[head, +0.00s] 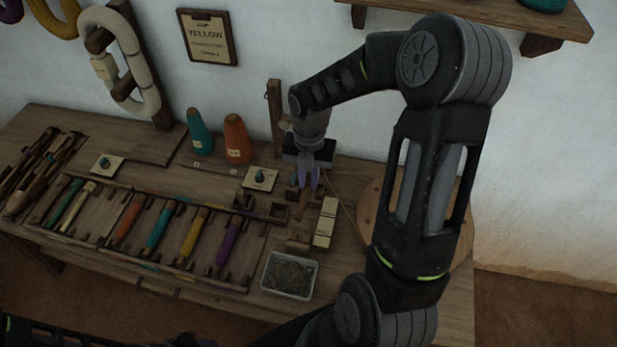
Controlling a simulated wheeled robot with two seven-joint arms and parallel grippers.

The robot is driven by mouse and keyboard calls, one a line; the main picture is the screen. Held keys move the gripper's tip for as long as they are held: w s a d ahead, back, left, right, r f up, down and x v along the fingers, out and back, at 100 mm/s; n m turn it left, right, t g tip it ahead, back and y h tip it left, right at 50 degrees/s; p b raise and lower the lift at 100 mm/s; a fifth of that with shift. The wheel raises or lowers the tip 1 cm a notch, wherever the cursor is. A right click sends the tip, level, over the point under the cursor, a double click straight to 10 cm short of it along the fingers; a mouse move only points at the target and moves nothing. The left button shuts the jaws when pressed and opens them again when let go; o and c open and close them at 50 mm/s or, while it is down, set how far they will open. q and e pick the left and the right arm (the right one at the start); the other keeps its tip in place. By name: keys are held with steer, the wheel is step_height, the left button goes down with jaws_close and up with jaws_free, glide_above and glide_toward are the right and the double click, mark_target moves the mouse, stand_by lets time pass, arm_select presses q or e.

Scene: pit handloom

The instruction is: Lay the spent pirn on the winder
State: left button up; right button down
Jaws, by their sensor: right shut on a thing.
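My right gripper (308,184) points down over the right part of the bench, shut on a slim brown wooden piece, apparently the spent pirn (303,205). The pirn's upper part is hidden between the fingers. It is just above or among small wooden blocks (299,241) that look like part of the winder; I cannot tell whether it touches them. A round wooden disc (368,205), perhaps the winder's wheel, is partly hidden behind my right arm. My left gripper is not visible; only part of my left arm shows at the bottom left edge.
A rack (100,237) holds several coloured pirns on the left and middle of the bench. Teal (200,132) and orange (237,140) yarn cones stand at the back. A white tray (289,275) sits at the front, near a pale labelled strip (325,222). Shuttles (40,170) lie far left.

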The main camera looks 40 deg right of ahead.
steer(key=shift+f, duration=0.1)
steer(key=shift+f+b, duration=3.55)
steer(key=shift+f, duration=1)
steer(key=c, duration=1.3)
jaws_free()
steer(key=shift+o, duration=0.5)
steer(key=shift+o, duration=1)
step_height(320, 180, up, 8)
steer(key=p, duration=0.7)
